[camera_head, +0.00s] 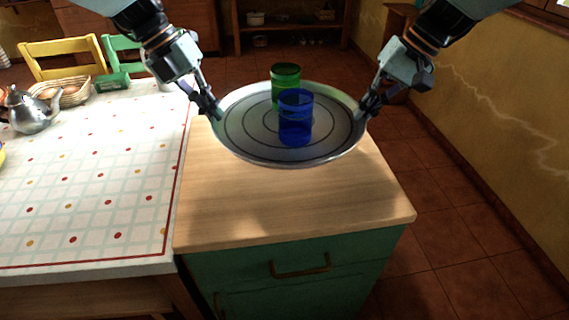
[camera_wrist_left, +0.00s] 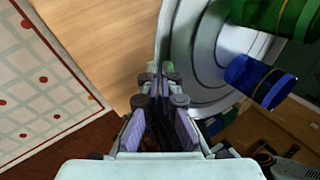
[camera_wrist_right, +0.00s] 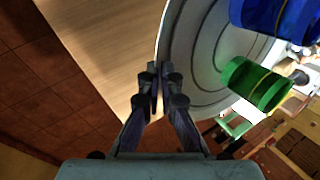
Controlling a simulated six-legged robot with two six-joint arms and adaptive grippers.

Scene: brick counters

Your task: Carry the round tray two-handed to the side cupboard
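The round metal tray (camera_head: 243,128) is level above the wooden top of the green side cupboard (camera_head: 300,210); any gap beneath it is hard to judge. A blue cup (camera_head: 296,122) and a green cup (camera_head: 286,72) stand upright on it, the green one behind. My left gripper (camera_head: 217,114) is shut on the tray's left rim. My right gripper (camera_head: 364,112) is shut on its right rim. Both wrist views show narrow fingers at the rim, left (camera_wrist_left: 162,76) and right (camera_wrist_right: 159,72). The tray hides the back of the cupboard top.
A table with a checked cloth (camera_head: 90,190) adjoins the cupboard on the left, with a metal teapot (camera_head: 32,110) and a basket (camera_head: 65,92). Yellow (camera_head: 62,58) and green chairs stand behind it. The front of the cupboard top is clear. Open tiled floor lies right, before a wall.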

